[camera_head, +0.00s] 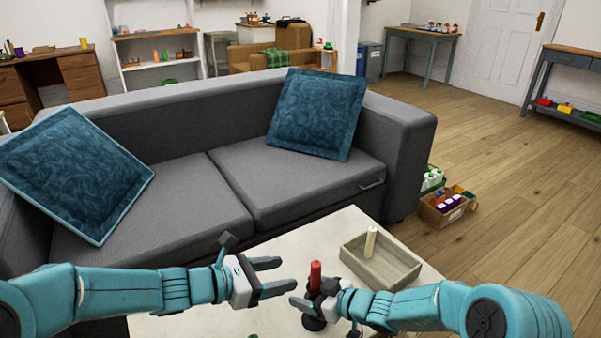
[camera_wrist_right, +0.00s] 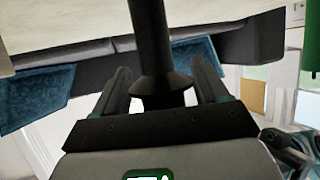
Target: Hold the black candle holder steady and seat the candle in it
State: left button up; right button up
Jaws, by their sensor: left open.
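The black candle holder (camera_head: 314,322) stands on the pale table, partly hidden by my right gripper. A red candle-like piece (camera_head: 315,274) shows upright directly above it; its lower end is hidden. My right gripper (camera_head: 316,294) is shut on the holder. In the right wrist view, the holder's dark stem and flared part (camera_wrist_right: 153,50) lie between the fingers (camera_wrist_right: 160,80). A cream candle (camera_head: 371,241) stands upright in the grey tray (camera_head: 397,284). My left gripper (camera_head: 281,276) is open and empty, just left of the red piece.
The tray sits at the table's right side. Bare tabletop (camera_head: 315,238) lies left of it. A grey sofa (camera_head: 285,185) with blue cushions (camera_head: 318,113) stands behind the table. A box of bottles (camera_head: 443,208) is on the floor to the right.

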jog(key=shift+a+r, duration=0.1)
jog(key=shift+r, duration=0.15)
